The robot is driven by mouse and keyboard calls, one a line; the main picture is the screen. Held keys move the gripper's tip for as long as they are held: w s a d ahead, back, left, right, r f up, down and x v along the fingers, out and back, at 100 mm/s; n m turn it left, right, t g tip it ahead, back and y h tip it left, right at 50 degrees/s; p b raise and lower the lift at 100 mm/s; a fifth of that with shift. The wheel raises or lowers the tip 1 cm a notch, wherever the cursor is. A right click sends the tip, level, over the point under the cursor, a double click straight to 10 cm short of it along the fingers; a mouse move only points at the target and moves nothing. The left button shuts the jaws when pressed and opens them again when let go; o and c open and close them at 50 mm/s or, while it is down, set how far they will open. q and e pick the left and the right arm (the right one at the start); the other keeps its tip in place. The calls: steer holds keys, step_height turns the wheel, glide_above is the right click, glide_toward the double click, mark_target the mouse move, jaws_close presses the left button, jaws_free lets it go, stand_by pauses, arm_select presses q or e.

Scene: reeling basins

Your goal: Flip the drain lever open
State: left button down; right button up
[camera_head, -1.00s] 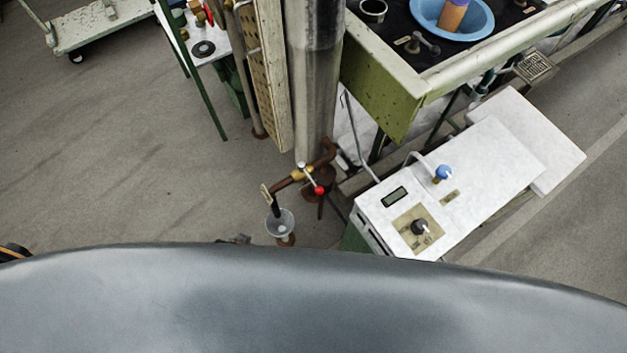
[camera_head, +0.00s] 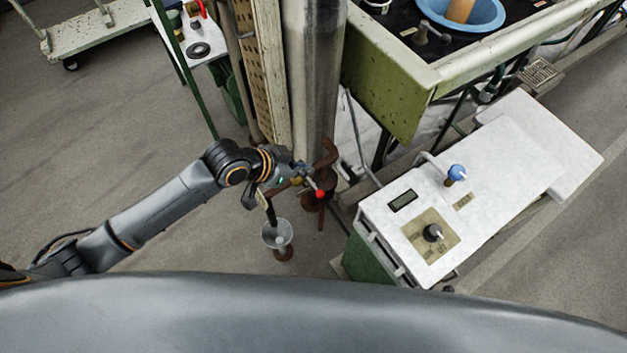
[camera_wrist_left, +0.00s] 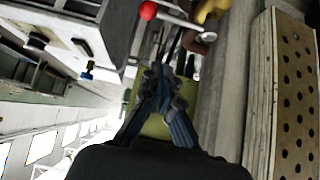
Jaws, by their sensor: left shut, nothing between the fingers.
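The drain lever is a thin metal bar ending in a red ball knob (camera_head: 319,193), on the rusty drain pipe at the foot of the steel column. In the left wrist view the red ball (camera_wrist_left: 148,10) and pale bar (camera_wrist_left: 178,19) show at the top, beside the yellow valve body (camera_wrist_left: 211,9). My left gripper (camera_head: 303,171) is close to the valve, just above and left of the red ball, and partly covers the valve and bar. In the left wrist view its fingers (camera_wrist_left: 163,75) are shut and empty. Contact with the lever cannot be told. My right gripper is not in view.
A small funnel cup (camera_head: 277,234) stands under the pipe outlet. A white control box (camera_head: 480,190) with a knob is at right. The steel column (camera_head: 313,80) and perforated board (camera_head: 258,60) rise behind the valve. A green basin bench (camera_head: 395,85) is at the back.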

mark_target(313, 183)
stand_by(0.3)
arm_select(q)
steer(key=b+x, duration=0.1)
steer(key=x, duration=0.9)
steer(key=s+a, duration=0.2)
steer(key=a, duration=0.1)
steer(key=shift+s+a+f+p, duration=0.1)
steer(key=shift+s+f+p, duration=0.05)
steer(key=shift+f+p, duration=0.25)
